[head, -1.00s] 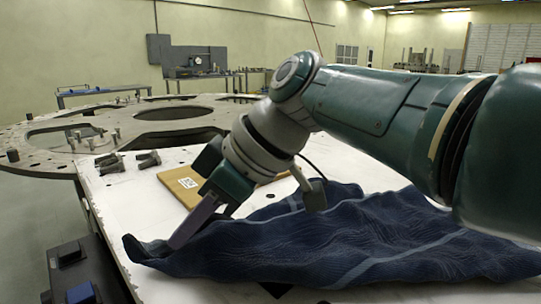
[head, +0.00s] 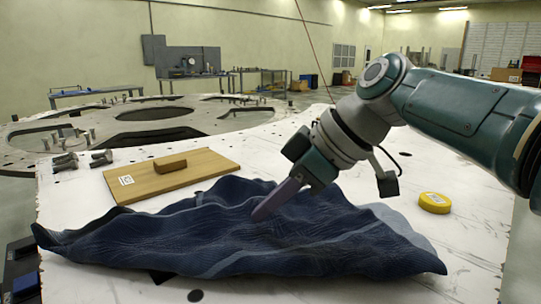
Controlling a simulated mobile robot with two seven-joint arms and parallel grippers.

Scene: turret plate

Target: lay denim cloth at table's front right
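The dark blue denim cloth (head: 330,243) lies crumpled across the front of the white table (head: 465,235), with raised folds and pale stripes. Its left corner reaches the table's left edge, and its right corner lies front right of centre. My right gripper (head: 262,211) points down and left, its greyish-purple finger end against the cloth's middle fold. The fold hides the very tip, so I cannot tell whether it grips cloth. My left gripper is not in view.
A wooden board with a block (head: 205,178) lies behind the cloth at left. A yellow roll (head: 434,203) sits to the right of the cloth. Dark clamps (head: 82,161) and the large round turret plate (head: 110,131) are at back left. The table's right side is mostly bare.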

